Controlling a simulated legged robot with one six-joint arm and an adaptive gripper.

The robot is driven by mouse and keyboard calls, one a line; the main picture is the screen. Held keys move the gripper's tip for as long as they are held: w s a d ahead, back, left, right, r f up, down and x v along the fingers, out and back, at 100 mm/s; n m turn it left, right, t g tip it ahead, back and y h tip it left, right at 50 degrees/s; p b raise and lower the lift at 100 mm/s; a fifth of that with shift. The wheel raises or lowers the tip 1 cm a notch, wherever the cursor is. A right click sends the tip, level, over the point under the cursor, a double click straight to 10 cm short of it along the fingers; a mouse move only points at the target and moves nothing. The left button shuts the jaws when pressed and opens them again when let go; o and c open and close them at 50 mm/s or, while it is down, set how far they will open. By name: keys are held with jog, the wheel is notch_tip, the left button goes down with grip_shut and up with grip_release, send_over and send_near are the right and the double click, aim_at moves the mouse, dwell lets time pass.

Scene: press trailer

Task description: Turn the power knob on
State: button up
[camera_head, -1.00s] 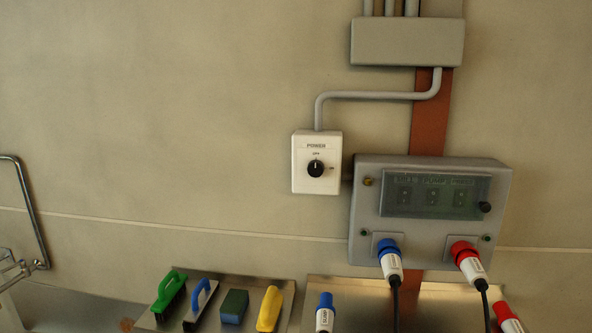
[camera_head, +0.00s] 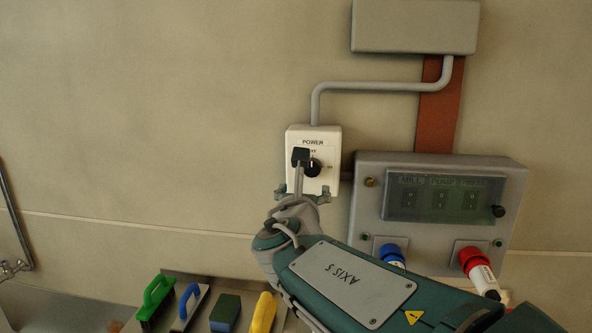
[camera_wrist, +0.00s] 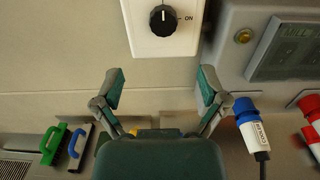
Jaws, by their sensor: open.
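The power knob (camera_head: 313,168) is a round black dial on a white box (camera_head: 328,139) labelled POWER, fixed to the wall. In the wrist view the knob (camera_wrist: 163,19) shows its white pointer line upright, with the ON mark to its right. My gripper (camera_head: 304,194) is in front of the lower part of the box in the head view and covers part of it. In the wrist view my gripper (camera_wrist: 158,88) is open and empty, its two fingers spread wide, with the knob beyond and above the fingertips.
A grey panel (camera_head: 517,190) with a dark window stands close right of the box, with a blue plug (camera_head: 391,252) and a red plug (camera_head: 473,262) below. Brushes and sponges, including a green one (camera_head: 155,297), lie on the lower left shelf. The wall left of the box is clear.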

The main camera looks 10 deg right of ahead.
aim_at(311, 170)
jog(key=x, duration=1)
jog(key=shift+w+d+f, duration=0.1)
jog(key=shift+w+d, duration=0.15)
jog(key=c, duration=1.2)
